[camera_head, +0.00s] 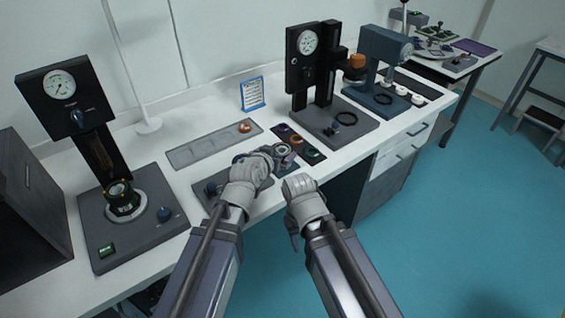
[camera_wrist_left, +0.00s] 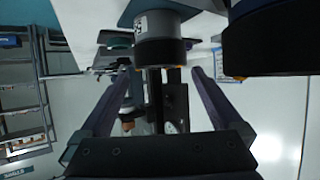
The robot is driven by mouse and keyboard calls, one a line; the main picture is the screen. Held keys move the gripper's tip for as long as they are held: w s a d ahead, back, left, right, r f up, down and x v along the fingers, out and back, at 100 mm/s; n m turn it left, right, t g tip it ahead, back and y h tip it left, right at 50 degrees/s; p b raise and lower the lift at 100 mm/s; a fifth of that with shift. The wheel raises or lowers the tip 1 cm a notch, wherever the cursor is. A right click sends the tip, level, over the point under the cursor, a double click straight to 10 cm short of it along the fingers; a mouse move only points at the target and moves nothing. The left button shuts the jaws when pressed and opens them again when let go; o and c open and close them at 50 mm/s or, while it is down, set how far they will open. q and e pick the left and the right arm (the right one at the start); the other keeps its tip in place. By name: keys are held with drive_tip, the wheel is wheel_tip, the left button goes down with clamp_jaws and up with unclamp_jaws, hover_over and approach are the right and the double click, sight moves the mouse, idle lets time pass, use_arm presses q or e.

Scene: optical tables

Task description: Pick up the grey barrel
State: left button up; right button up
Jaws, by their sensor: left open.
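A short barrel, grey with a black band (camera_wrist_left: 165,38), is in the left wrist view, at the top centre beyond the fingertips. My left gripper (camera_wrist_left: 163,73) is open, its two fingers apart, with the barrel ahead of the gap between them and not clasped. In the head view my left gripper (camera_head: 258,165) is over the front of the bench, beside a small silver-grey round part (camera_head: 283,150) that looks like the barrel; the hand partly hides that spot. My right gripper (camera_head: 300,186) is at the bench's front edge, seen from behind; its jaw opening is hidden.
A larger black cylinder (camera_wrist_left: 268,40) is close by at the upper right of the left wrist view. A dark mat with coloured rings (camera_head: 300,145) and a grey tray (camera_head: 205,148) lie behind the hands. Gauge stands (camera_head: 125,230) (camera_head: 335,125) flank them. A blue-framed card (camera_head: 252,93) stands behind.

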sight(283, 149)
use_arm(q)
drive_tip(key=shift+b+x, duration=1.95)
drive_tip(key=shift+x, duration=2.05)
drive_tip(key=shift+s+a+f, duration=0.1)
drive_tip(key=shift+s, duration=0.05)
drive_tip(key=shift+c, duration=0.5)
drive_tip(key=c, duration=1.1)
wheel_tip(283, 149, up, 10)
drive_tip(key=p, duration=1)
